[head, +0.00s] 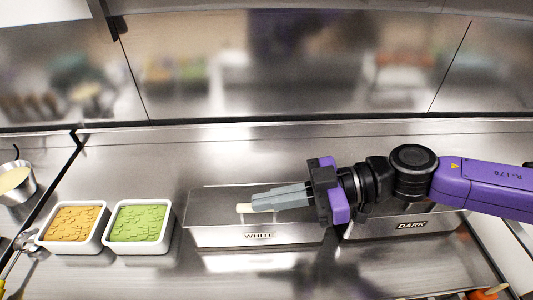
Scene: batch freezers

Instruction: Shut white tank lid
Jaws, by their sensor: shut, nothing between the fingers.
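The tank labelled WHITE (215,237) stands in the middle of the steel counter in the head view. Its grey metal lid (215,205) lies flat over the top and looks closed, with a pale handle (244,209) near its front middle. My gripper (253,203) is shut and empty, reaching in from the right. Its grey fingertips are over the lid, close beside the handle; I cannot tell whether they touch. The fingers and wrist hide the right part of the lid.
The tank labelled DARK (385,230) stands just right, partly under my arm. Two white tubs, one with orange contents (75,253) and one with green (140,253), sit to the left. A metal pot (20,188) is at the far left. A steel back wall (290,70) rises behind.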

